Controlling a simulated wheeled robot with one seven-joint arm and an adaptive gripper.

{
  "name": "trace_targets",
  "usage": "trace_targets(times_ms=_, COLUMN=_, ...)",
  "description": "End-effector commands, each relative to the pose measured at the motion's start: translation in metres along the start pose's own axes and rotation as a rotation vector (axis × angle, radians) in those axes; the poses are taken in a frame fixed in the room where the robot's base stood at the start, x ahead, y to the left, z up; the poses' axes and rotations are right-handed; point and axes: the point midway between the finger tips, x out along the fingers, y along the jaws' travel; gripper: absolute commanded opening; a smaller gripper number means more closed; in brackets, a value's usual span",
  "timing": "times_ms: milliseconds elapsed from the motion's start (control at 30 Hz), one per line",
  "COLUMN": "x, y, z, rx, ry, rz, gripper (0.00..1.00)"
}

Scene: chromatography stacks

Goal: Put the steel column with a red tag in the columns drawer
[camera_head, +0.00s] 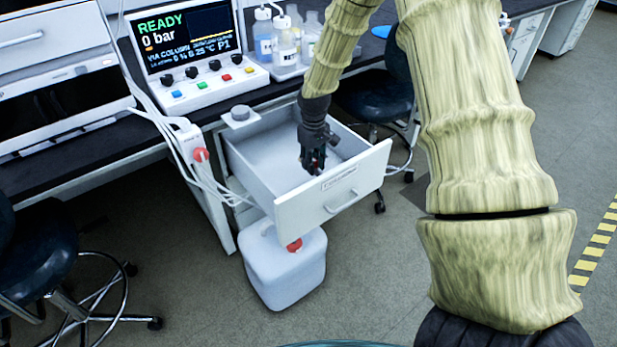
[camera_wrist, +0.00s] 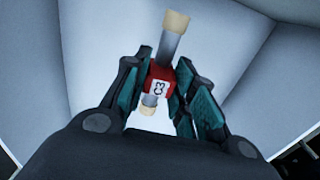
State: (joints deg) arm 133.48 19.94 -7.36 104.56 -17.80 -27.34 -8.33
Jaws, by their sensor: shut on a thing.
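The columns drawer (camera_head: 270,163) is pulled open under the bench, with a label on its front. My gripper (camera_head: 313,165) points down inside the drawer opening. In the wrist view my gripper (camera_wrist: 162,90) is shut on the steel column (camera_wrist: 170,45), with a finger on each side of its red tag (camera_wrist: 161,85). The tag reads "C3". The column has pale end caps and stands tilted between the fingers, over the drawer's pale interior (camera_wrist: 90,50). Whether its lower end touches the drawer floor cannot be told. In the head view the column is mostly hidden by my gripper.
An instrument with a READY screen (camera_head: 185,35) stands on the bench, with bottles (camera_head: 285,42) beside it. White tubes run down left of the drawer. A white canister (camera_head: 285,265) with a red cap stands below. Stools are at left (camera_head: 45,245) and behind the drawer.

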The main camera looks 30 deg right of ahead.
Motion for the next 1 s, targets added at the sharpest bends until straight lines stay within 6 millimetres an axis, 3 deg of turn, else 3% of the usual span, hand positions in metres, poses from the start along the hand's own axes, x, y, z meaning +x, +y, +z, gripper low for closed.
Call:
trace_targets(times_ms=100, x=0.022, y=0.000, z=0.001, rx=0.000, ry=-0.001, rz=0.000, gripper=0.00)
trace_targets(times_ms=533, x=0.063, y=0.000, z=0.000, rx=0.001, ry=-0.001, rz=0.000, gripper=0.00)
trace_targets(times_ms=967, x=0.069, y=0.000, z=0.000, rx=0.001, ry=0.000, rz=0.000, gripper=0.00)
trace_targets(times_ms=1000, x=0.069, y=0.000, z=0.000, rx=0.001, ry=0.000, rz=0.000, gripper=0.30)
